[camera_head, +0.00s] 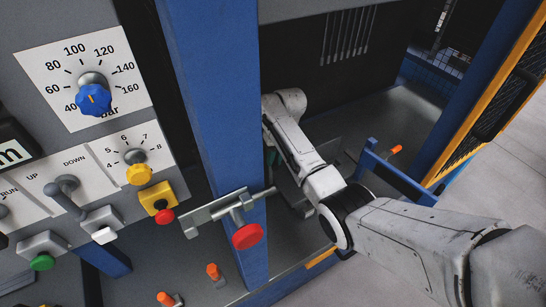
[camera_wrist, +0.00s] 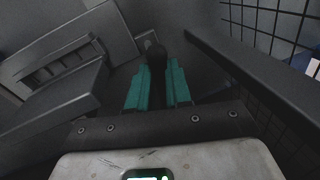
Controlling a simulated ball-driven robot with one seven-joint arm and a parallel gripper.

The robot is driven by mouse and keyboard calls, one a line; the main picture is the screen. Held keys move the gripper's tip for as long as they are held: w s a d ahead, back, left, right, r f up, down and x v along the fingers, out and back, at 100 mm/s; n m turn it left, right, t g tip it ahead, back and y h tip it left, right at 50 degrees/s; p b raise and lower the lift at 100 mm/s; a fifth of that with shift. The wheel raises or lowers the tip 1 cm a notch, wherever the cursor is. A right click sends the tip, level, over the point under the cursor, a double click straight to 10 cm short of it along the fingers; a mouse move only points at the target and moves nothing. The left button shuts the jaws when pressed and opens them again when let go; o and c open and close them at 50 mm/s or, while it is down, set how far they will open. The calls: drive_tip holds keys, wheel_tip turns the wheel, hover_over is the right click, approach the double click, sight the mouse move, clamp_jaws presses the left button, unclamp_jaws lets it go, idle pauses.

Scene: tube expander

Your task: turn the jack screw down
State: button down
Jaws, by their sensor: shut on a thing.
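In the wrist view my gripper (camera_wrist: 157,88) has its two teal fingers closed on a dark, narrow piece with a rounded top, which I take to be the jack screw (camera_wrist: 153,52). Its lower part is hidden between the fingers, and its thread cannot be made out. In the head view my arm reaches into the machine behind the blue post. Only a small teal bit of my gripper (camera_head: 272,157) shows there, and the jack screw cannot be made out.
The blue post (camera_head: 214,120) stands left of my arm. A bracket with a red knob (camera_head: 247,236) is fixed on it. A control panel with a blue dial (camera_head: 94,101) is at left. A blue rail (camera_head: 398,178) is at right. Grey metal blocks (camera_wrist: 60,100) and a dark bar (camera_wrist: 250,75) flank my gripper.

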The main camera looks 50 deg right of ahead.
drive_tip(key=shift+d+n, duration=0.25)
drive_tip(key=shift+n, duration=0.75)
drive_tip(key=c, duration=1.1)
unclamp_jaws()
drive_tip(key=shift+o, duration=0.2)
wheel_tip(320, 180, up, 11)
drive_tip(key=d, duration=0.2)
drive_tip(key=shift+s+f, duration=0.2)
drive_tip(key=shift+s, duration=0.05)
drive_tip(key=shift+f, duration=0.1)
